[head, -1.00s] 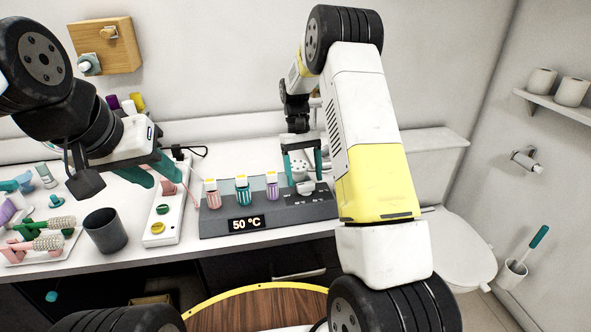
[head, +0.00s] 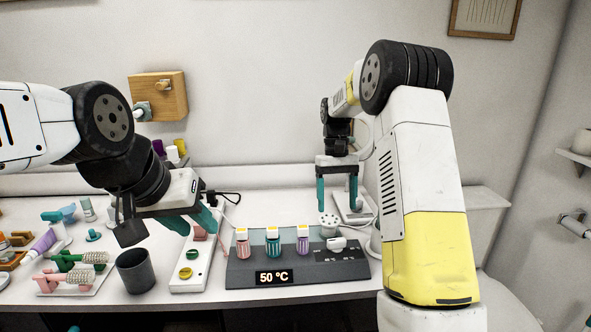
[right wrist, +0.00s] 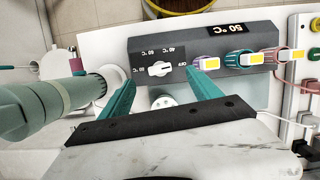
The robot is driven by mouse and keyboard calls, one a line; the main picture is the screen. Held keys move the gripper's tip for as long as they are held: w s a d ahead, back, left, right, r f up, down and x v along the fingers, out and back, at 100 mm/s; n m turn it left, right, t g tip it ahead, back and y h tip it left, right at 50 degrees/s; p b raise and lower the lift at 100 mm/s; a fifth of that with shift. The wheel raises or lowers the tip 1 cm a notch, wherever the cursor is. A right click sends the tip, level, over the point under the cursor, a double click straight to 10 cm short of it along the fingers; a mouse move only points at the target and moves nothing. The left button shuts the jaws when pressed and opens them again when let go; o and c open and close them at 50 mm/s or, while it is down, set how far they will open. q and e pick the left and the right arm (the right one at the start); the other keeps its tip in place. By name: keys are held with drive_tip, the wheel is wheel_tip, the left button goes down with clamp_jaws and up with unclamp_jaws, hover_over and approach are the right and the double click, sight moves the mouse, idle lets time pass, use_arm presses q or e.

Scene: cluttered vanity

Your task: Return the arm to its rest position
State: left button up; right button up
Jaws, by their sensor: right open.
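My right gripper (head: 337,194) is open with teal fingers, above the right end of the grey heater block (head: 245,273). In the right wrist view its fingers (right wrist: 158,92) stand apart on either side of the white dial (right wrist: 159,69), with nothing held between them. The heater reads 50 °C and holds three capped cartridges, pink, teal and purple (head: 303,243). My left gripper (head: 205,223) hangs over the white power strip (head: 190,284) at the left; its teal fingers overlap in the head view, so its opening is unclear.
A dark grey cup (head: 136,272) stands left of the strip. Brushes on a white tray (head: 85,290) and several small items crowd the table's left. A wooden wall block (head: 172,95) is at the back. A white device with a cable stands behind the heater's right end.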

drive_tip(key=s+r+t+y, duration=0.2)
drive_tip(key=s+r+t, duration=0.3)
drive_tip(key=s+r, duration=0.7)
drive_tip(key=s+a+t, duration=0.1)
drive_tip(key=s+t, duration=0.3)
drive_tip(key=s, duration=1)
drive_tip(key=shift+s+a+m+t, duration=0.25)
drive_tip(key=shift+a+m+t, duration=0.05)
drive_tip(key=shift+m, duration=0.1)
